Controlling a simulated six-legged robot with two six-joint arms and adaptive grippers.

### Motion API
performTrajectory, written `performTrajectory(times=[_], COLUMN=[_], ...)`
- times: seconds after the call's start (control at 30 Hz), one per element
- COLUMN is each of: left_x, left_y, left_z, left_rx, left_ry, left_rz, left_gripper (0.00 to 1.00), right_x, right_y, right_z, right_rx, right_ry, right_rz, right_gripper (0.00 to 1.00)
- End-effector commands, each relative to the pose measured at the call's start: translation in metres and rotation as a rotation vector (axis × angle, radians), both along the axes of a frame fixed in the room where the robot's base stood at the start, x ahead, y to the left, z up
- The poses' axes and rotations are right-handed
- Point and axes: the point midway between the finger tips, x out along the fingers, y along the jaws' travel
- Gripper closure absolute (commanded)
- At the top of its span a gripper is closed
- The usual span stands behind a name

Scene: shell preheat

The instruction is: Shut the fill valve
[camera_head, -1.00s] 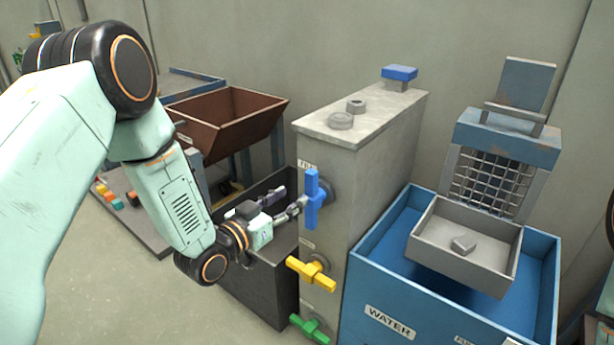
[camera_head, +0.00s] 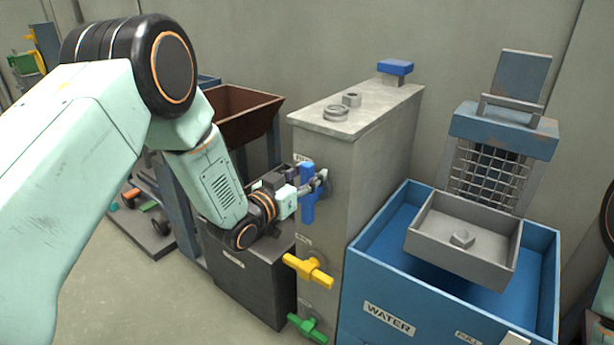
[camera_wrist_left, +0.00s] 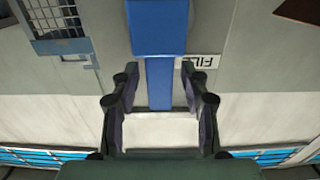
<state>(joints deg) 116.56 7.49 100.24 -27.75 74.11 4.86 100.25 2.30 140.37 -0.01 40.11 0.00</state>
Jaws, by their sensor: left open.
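The fill valve is the blue handle (camera_head: 308,208) on the front of the grey tank, standing upright above a yellow and a green handle. In the left wrist view the blue handle (camera_wrist_left: 160,30) runs down between the fingers, beside an upside-down FILL label (camera_wrist_left: 198,62). My left gripper (camera_head: 318,182) is at the handle's upper part, partly overlapping it. In the left wrist view the gripper (camera_wrist_left: 160,88) is open, with one finger on each side of the handle and gaps visible. Contact cannot be told. My right gripper is not in view.
The grey tank (camera_head: 375,130) bears the yellow handle (camera_head: 308,270) and the green handle (camera_head: 307,328) below. A blue water tub (camera_head: 400,295) with a grey tray (camera_head: 460,248) stands to the right. A dark box (camera_head: 240,275) and brown hopper (camera_head: 240,122) are left.

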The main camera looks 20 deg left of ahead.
Motion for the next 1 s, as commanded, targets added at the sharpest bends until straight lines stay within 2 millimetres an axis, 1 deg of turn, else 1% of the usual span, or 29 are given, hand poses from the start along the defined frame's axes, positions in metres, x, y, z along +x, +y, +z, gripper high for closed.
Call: performTrajectory(times=[0.07, 0.6, 1.0], left_x=[0.0003, -0.0001, 0.0], left_y=[0.0009, 0.0009, 0.0008], left_z=[0.0002, 0.0001, 0.0001], left_rx=[0.0, 0.0, 0.0], left_ry=[0.0, 0.0, 0.0], left_rz=[0.0, 0.0, 0.0], left_gripper=[0.55, 1.0, 1.0], right_x=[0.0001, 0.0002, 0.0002], right_y=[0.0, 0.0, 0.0], right_z=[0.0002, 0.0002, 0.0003], right_rx=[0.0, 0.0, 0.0], right_ry=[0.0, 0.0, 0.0], right_rz=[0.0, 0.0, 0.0], right_gripper=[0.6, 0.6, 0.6])
